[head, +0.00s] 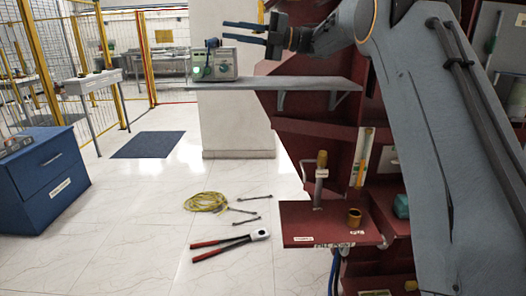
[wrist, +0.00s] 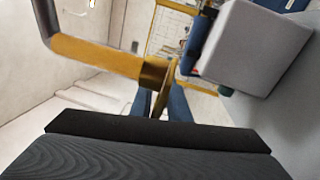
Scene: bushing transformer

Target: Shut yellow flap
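A yellow-orange bar (wrist: 110,60) crosses the upper left of the wrist view, with a dark grey bent end at its left. A narrow yellow plate (wrist: 158,92) stands at its right end, possibly the flap; I cannot tell for sure. My gripper (head: 241,32) is above the shelf at the top of the head view, its dark blue fingers pointing left with a gap between them. In the wrist view the fingers (wrist: 160,104) show apart on either side of the plate's lower end. Contact cannot be told. No flap can be made out in the head view.
A grey-green instrument box (head: 215,65) stands on the grey shelf (head: 300,84) below my gripper. A grey box (wrist: 258,48) fills the wrist view's upper right.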

